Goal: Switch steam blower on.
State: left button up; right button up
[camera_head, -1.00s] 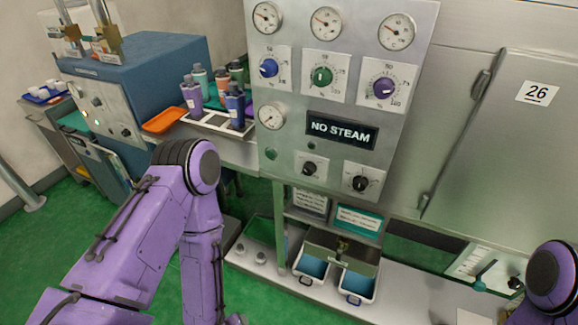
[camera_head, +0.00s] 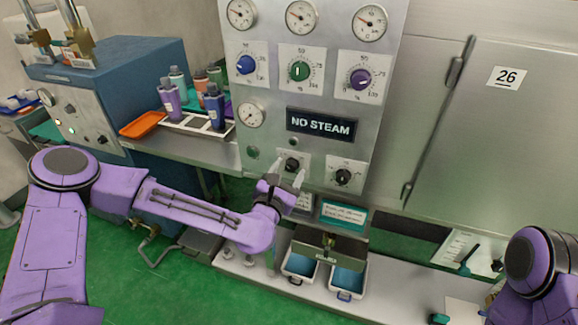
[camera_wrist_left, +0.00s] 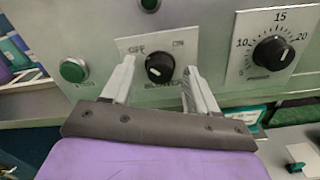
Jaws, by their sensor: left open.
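The blower switch is a black rotary knob (camera_head: 292,164) on a white plate low on the grey control panel (camera_head: 272,120). In the left wrist view the knob (camera_wrist_left: 160,68) sits under OFF at upper left and ON at upper right; its exact pointer direction is hard to read. My left gripper (camera_head: 286,172) is open in front of the panel. In the left wrist view its two pale fingertips (camera_wrist_left: 159,72) stand on either side of the knob, apart from it as far as I can see. My right gripper is out of view.
A second black knob (camera_head: 343,177) with a numbered dial is to the right. A green button (camera_wrist_left: 73,70) is left of the switch. A dark display (camera_head: 320,125) above reads NO STEAM. Blue-lined bins (camera_head: 347,280) stand below. Bottles (camera_head: 215,106) stand on the left shelf.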

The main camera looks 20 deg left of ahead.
pick_arm(q)
jog(key=shift+w, duration=0.45)
jog(key=c, duration=1)
jog(key=shift+c, duration=0.2)
